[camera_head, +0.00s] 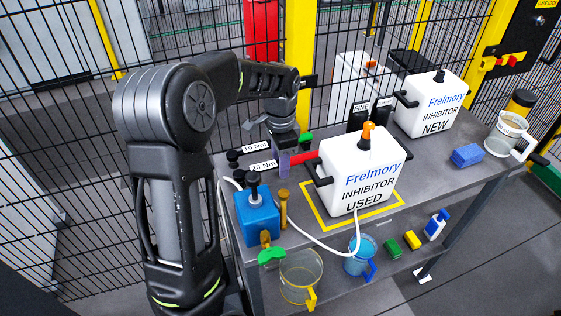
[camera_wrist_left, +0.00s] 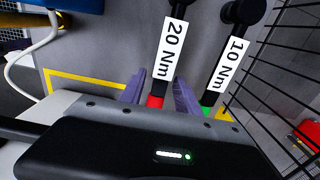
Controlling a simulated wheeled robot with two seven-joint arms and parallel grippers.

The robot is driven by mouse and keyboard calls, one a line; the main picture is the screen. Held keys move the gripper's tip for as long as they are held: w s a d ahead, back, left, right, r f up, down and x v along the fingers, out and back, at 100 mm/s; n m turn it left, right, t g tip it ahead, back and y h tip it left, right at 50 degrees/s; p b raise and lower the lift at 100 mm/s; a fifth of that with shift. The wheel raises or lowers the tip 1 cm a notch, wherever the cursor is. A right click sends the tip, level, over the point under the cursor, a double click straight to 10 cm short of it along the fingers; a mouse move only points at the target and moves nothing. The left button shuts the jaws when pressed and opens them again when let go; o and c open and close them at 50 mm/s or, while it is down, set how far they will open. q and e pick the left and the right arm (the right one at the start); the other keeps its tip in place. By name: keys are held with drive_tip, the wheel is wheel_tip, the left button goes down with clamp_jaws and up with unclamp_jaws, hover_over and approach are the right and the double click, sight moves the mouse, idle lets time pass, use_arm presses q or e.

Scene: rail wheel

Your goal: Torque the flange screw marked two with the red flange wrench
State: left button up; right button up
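The red wrench, labelled 20 Nm, lies on the bench near its back left edge; its red handle (camera_head: 304,158) shows in the head view. My left gripper (camera_head: 285,158) is low over the wrench. In the left wrist view, the purple fingers of the left gripper (camera_wrist_left: 160,85) are apart, one on each side of the red wrench (camera_wrist_left: 155,101). Gaps show between the fingers and the wrench. The flange screw marked two is not in view. My right gripper is not in view.
A green-handled 10 Nm wrench (camera_head: 305,138) lies beside the red one. A white USED container (camera_head: 352,185) stands close by inside a yellow outline. A blue pump container (camera_head: 258,214) stands at the front left. A black mesh fence (camera_head: 60,120) runs behind the bench.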

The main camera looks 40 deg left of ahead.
use_arm(q)
drive_tip(key=shift+c, duration=0.5)
clamp_jaws()
idle(0.3)
